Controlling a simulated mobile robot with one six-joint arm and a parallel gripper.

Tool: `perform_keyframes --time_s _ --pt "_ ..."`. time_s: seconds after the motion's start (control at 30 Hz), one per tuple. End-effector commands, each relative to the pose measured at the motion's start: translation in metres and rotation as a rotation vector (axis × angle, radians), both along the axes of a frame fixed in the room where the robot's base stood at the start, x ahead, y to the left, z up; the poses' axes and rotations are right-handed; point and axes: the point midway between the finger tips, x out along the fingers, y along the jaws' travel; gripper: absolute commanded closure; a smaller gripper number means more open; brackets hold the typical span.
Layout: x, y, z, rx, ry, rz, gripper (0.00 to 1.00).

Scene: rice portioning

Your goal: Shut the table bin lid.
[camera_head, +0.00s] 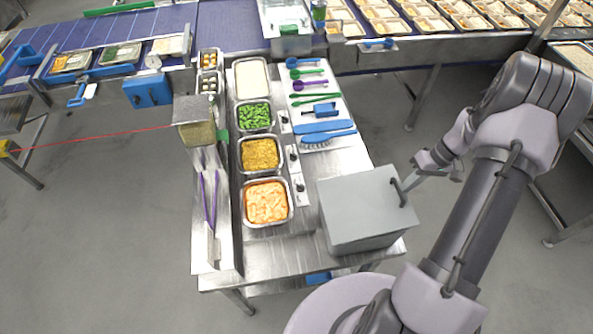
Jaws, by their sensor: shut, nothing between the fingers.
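The table bin (362,242) is a grey box at the front right corner of the steel table. Its flat grey lid (360,200) lies across the top and looks shut, though I cannot tell whether it is fully seated. A dark bar handle (399,192) stands at the lid's right edge. My gripper (408,184) is shut and empty, right beside this handle. I cannot tell whether it touches the handle.
Steel pans of orange food (266,203), yellow food (260,154) and green food (254,116) stand left of the bin. A white board (311,73) with coloured scoops and blue brushes lies behind it. A conveyor (450,46) with trays crosses the back.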

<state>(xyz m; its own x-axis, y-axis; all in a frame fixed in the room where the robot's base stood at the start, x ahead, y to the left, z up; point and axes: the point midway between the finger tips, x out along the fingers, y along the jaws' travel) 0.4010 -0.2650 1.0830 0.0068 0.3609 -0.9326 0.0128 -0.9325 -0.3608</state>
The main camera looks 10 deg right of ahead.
Motion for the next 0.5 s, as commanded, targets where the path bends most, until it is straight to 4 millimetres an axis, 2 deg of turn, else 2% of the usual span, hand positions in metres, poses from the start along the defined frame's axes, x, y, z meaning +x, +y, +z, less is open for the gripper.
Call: perform_keyframes --time_s 0.03,0.2,0.5 --pt "0.0 -0.0011 -0.0066 0.0 0.0 0.0 1.0" --pt "0.0002 -0.0031 -0.0137 0.0 0.0 0.0 1.0" --pt "0.0002 -0.0037 -0.0154 -0.001 0.0 0.0 1.0"
